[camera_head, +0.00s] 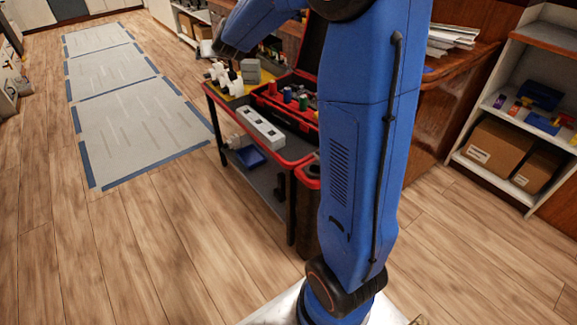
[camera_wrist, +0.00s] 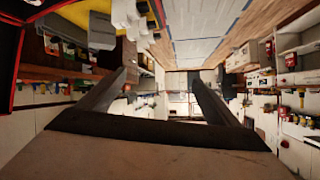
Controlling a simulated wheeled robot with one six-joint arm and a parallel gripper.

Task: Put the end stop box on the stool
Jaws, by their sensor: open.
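My gripper (camera_wrist: 158,73) is open in the wrist view, with nothing between its two dark fingers. In the head view my blue arm reaches to the upper left, above the far end of a red-edged cart (camera_head: 291,160). I cannot tell which thing is the end stop box. A grey block (camera_head: 250,71) stands on the cart beside several small white parts (camera_head: 222,78); a grey block (camera_wrist: 101,32) also shows left of the fingers in the wrist view. I see no stool that I can make out in either view.
A red open toolbox (camera_head: 285,101) and a white socket strip (camera_head: 260,128) lie on the cart. A blue bin (camera_head: 250,157) is on its lower shelf. Shelves with cardboard boxes (camera_head: 497,150) stand right. The wooden floor at left is clear, with grey taped mats (camera_head: 140,130).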

